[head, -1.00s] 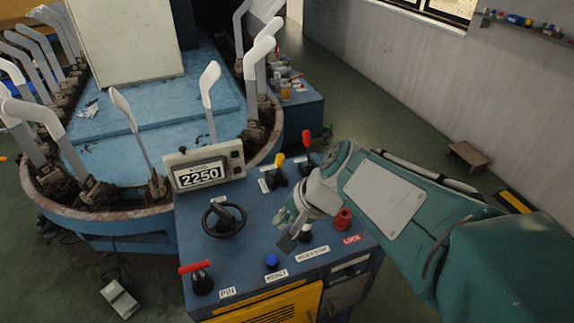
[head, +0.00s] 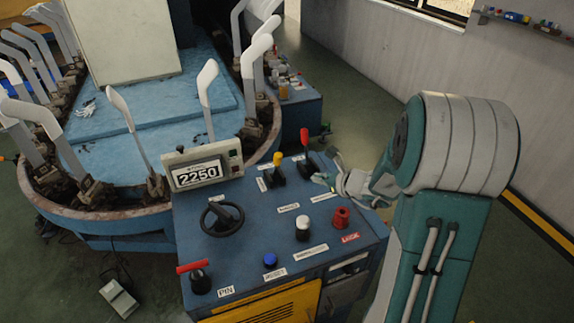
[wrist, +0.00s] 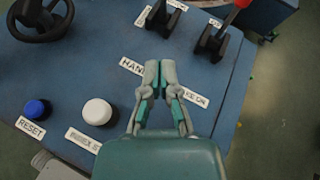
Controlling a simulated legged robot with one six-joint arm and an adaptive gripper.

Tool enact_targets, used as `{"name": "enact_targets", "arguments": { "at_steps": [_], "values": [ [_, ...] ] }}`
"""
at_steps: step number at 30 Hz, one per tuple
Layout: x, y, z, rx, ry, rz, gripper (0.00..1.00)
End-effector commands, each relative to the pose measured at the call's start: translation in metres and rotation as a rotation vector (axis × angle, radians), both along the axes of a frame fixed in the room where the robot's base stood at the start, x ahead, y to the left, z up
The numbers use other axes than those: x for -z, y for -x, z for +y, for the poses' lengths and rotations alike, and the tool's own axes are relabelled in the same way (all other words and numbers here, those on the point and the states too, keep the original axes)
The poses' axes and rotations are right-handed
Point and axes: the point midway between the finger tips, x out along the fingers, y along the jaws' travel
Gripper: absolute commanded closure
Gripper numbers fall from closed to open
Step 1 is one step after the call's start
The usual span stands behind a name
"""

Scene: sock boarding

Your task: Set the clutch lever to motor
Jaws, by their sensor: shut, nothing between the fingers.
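A blue control console carries two levers at its back. The yellow-knobbed lever (head: 278,160) stands left of the red-knobbed lever (head: 304,137). I cannot read which one is the clutch lever or where motor is marked. In the wrist view the red lever's dark base (wrist: 212,42) is at upper right, and the yellow lever's base (wrist: 160,18) is at the top. My gripper (head: 322,179) is shut and empty beside the red lever's base, on its near right side. In the wrist view its fingertips (wrist: 156,75) point toward the levers, over a partly hidden label.
On the console are a black handwheel (head: 222,217), a white knob (head: 302,228), a red knob (head: 341,217), a blue button (head: 270,260) and a red T-handle (head: 196,267). A display box (head: 202,168) reading 2250 stands at back left, before the oval machine with upright boards.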

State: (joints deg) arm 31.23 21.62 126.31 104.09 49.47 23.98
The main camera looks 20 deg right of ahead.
Motion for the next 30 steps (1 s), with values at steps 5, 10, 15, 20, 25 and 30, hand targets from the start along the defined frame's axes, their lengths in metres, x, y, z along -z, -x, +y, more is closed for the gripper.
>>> {"name": "enact_targets", "arguments": {
  "at_steps": [5,10,15,20,25,30],
  "values": [
    [0.004,-0.002,-0.007,0.035,-0.023,0.005,1.0],
    [0.004,-0.002,-0.006,0.032,-0.022,0.005,1.0],
    [0.008,-0.007,-0.003,0.029,-0.022,0.006,1.0],
    [0.019,-0.027,0.006,0.028,-0.021,0.007,1.0],
    [0.034,-0.054,0.018,0.028,-0.021,0.006,1.0],
    [0.048,-0.08,0.029,0.026,-0.02,0.006,1.0]
  ]
}}
